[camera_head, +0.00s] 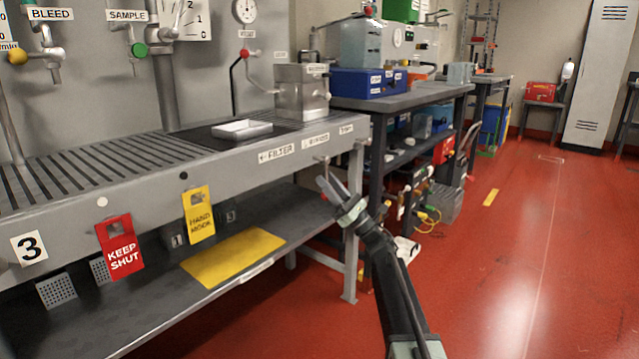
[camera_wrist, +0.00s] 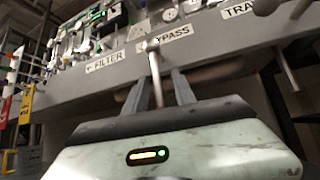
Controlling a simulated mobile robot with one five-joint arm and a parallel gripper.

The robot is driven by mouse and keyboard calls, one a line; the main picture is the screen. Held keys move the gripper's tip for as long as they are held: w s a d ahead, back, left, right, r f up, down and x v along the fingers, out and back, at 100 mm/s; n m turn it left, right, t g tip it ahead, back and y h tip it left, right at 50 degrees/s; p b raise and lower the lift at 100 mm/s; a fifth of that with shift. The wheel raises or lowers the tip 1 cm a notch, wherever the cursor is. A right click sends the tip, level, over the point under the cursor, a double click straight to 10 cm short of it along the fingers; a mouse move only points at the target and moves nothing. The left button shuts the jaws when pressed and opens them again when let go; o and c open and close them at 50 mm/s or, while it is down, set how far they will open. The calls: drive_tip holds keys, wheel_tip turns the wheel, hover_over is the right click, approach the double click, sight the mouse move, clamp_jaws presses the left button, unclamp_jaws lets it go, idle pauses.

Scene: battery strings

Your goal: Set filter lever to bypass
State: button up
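The filter lever, a thin metal rod with a rounded end (camera_wrist: 151,47), stands roughly upright at the front edge of the bench in the wrist view, between the FILTER label (camera_wrist: 104,62) and the BYPASS label (camera_wrist: 171,34), partly covering the latter. My gripper (camera_wrist: 158,88) has its two grey fingers apart, one on each side of the rod, with gaps visible; whether either touches it cannot be told. In the head view my gripper (camera_head: 328,186) is just below the bench edge near the small lever (camera_head: 322,164). The FILTER label also shows there (camera_head: 277,153).
The bench (camera_head: 150,205) carries a red KEEP SHUT tag (camera_head: 120,246) and a yellow HAND MOOR-like tag (camera_head: 198,215), hanging left of my gripper. A bench leg (camera_head: 352,235) stands close by. A dark workbench (camera_head: 425,92) is beyond. Red floor (camera_head: 530,250) is clear at right.

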drive_tip(key=s+d+f+b, duration=0.1)
drive_tip(key=s+d, duration=0.5)
drive_tip(key=d, duration=0.6)
drive_tip(key=shift+s+d+f, duration=0.2)
drive_tip(key=shift+f, duration=0.2)
